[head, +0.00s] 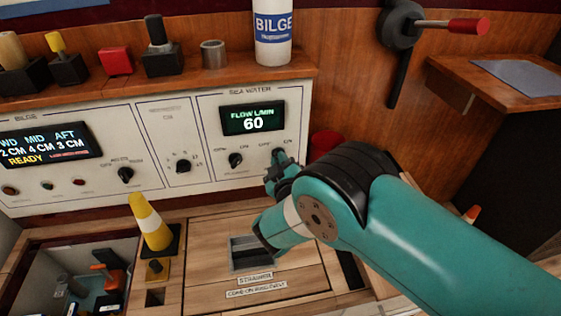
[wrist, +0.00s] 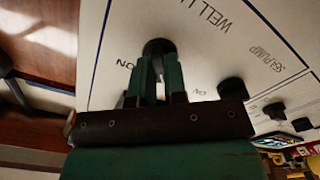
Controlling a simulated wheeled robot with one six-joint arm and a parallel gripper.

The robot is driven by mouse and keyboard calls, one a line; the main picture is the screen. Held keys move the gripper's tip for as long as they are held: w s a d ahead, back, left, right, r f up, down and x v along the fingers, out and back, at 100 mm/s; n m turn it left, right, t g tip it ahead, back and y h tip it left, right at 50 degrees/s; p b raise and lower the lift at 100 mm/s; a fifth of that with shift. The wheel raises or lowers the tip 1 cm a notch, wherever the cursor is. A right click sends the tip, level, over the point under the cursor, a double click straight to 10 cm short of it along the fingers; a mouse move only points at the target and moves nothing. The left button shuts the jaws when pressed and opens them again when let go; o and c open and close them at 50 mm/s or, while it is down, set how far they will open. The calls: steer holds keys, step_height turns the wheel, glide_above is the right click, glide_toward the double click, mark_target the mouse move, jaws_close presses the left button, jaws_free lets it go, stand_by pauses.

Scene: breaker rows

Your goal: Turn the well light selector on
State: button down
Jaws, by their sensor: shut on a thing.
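The well light selector (wrist: 157,46) is a round black knob on the white panel, beside print that reads "WELL LI" in the wrist view. My gripper (wrist: 158,62) has its two green fingers shut on the knob, one on each side. An "ON" mark is left of the knob. The fingers cover much of the knob, so I cannot tell which way it points. In the head view my gripper (head: 278,160) is against the right part of the sea water panel and hides the selector.
The sea pump knob (wrist: 231,88) is close beside my gripper; it also shows in the head view (head: 235,160). A yellow and white cone (head: 150,222) stands on the deck at left, next to an open hatch.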

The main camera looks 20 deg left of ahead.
steer(key=m+b, duration=0.8)
steer(key=b, duration=0.1)
steer(key=m+b, duration=0.7)
steer(key=b, duration=0.2)
steer(key=shift+f+m+b, duration=0.2)
steer(key=shift+m+b, duration=0.2)
steer(key=shift+r, duration=0.1)
steer(key=c, duration=1.2)
jaws_free()
steer(key=shift+o, duration=0.2)
steer(key=shift+r, duration=0.1)
